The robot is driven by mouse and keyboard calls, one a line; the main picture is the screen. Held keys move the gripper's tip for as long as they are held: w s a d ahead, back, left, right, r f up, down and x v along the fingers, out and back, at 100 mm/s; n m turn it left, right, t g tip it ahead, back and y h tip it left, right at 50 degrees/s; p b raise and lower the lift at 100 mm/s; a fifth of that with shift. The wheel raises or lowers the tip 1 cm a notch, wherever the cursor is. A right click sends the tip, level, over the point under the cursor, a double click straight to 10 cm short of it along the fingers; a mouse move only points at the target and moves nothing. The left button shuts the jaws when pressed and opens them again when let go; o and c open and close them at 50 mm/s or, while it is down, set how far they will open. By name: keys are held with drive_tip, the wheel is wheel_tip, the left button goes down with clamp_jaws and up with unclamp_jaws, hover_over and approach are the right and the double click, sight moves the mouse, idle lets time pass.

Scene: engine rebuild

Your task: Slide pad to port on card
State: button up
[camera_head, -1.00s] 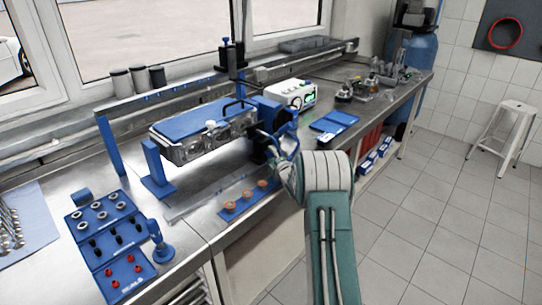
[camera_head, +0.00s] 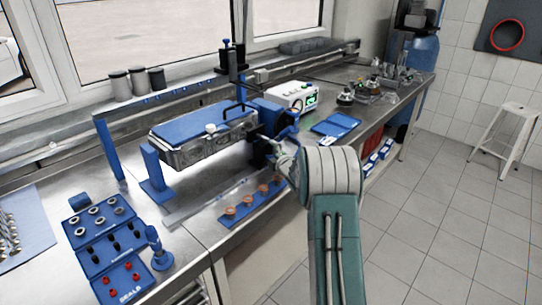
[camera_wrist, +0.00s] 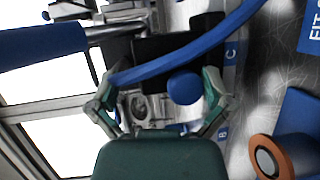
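A blue rounded pad (camera_wrist: 184,88) sits beside a long curved blue bar (camera_wrist: 190,52) in the wrist view, in front of dark and metal parts of the fixture. My gripper (camera_wrist: 160,88) is open, its two fingers apart on either side of the pad, and no grip on it shows. In the head view my gripper (camera_head: 275,146) is at the right end of the engine fixture, partly hidden by my wrist. A blue card (camera_head: 335,123) lies flat on the bench to the right. Part of a lettered blue panel (camera_wrist: 310,32) shows in the wrist view. I cannot make out the port.
The engine block with its blue cover (camera_head: 205,122) is held by blue stands. A blue strip with copper rings (camera_head: 250,204) lies along the bench's front edge. A white device (camera_head: 291,96) stands behind. Blue seal trays (camera_head: 104,235) are at left.

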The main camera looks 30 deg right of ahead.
wheel_tip(320, 180, up, 8)
drive_tip(key=t, duration=0.1)
drive_tip(key=shift+d, duration=0.35)
drive_tip(key=shift+g, duration=0.4)
drive_tip(key=f, duration=0.2)
drive_tip(key=s+f, duration=0.1)
drive_tip(key=f, duration=0.3)
drive_tip(key=shift+s+a+f, duration=0.1)
drive_tip(key=shift+s+a, duration=0.05)
drive_tip(key=shift+a, duration=0.1)
drive_tip(key=shift+s+a+r, duration=0.15)
drive_tip(key=shift+s+r, duration=0.1)
drive_tip(key=shift+s, duration=0.3)
drive_tip(key=shift+s+a+f, duration=0.1)
drive_tip(key=shift+s+f, duration=0.2)
drive_tip(key=shift+s, duration=0.4)
drive_tip(key=shift+s+a+f, duration=0.1)
drive_tip(key=shift+s+f, duration=0.15)
drive_tip(key=shift+s, duration=0.45)
drive_tip(key=shift+s+a, duration=0.2)
drive_tip(key=shift+s, duration=0.95)
drive_tip(key=s, duration=0.6)
drive_tip(key=shift+a, duration=0.25)
drive_tip(key=shift+s, duration=0.1)
